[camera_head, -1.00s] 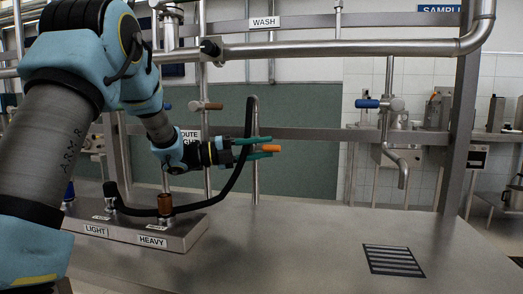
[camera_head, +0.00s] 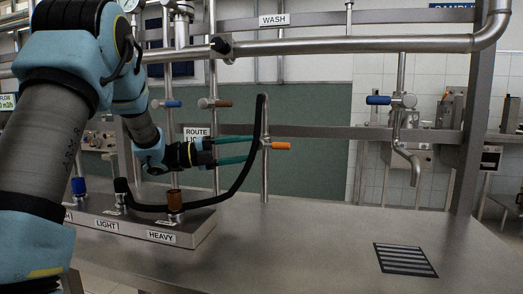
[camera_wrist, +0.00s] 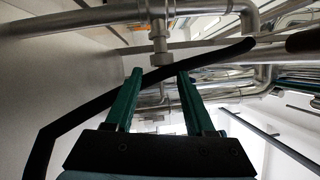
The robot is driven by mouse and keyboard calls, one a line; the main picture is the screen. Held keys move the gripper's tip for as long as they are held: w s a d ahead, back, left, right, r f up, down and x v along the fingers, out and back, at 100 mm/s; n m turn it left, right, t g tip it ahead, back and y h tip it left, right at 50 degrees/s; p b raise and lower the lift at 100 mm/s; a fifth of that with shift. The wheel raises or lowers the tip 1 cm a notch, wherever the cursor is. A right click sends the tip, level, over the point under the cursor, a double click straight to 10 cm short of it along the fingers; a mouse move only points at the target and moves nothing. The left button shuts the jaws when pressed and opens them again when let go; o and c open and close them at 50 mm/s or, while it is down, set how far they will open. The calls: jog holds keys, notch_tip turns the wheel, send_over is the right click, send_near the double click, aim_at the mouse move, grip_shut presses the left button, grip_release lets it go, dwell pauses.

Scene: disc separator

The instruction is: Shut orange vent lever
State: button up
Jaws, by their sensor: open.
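The orange vent lever (camera_head: 281,146) sticks out sideways to the right from a thin upright pipe (camera_head: 265,180) in the head view. My gripper (camera_head: 249,148) is left of that pipe, pointing right, its teal fingers apart and empty. In the picture the fingertips end just short of the pipe and lever; the depth between them is hard to tell. A black hose passes across near the fingertips. In the wrist view the open fingers (camera_wrist: 158,76) point toward a pipe with a fitting (camera_wrist: 159,40); I cannot make out the orange lever there.
The black hose (camera_head: 240,180) loops from the manifold block (camera_head: 190,233), labelled LIGHT and HEAVY, up beside the vent pipe. Blue (camera_head: 378,100) and brown (camera_head: 222,103) levers sit on other pipes.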

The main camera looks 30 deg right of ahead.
jog(key=v, duration=0.3)
jog(key=shift+a, duration=0.15)
dwell(0.3)
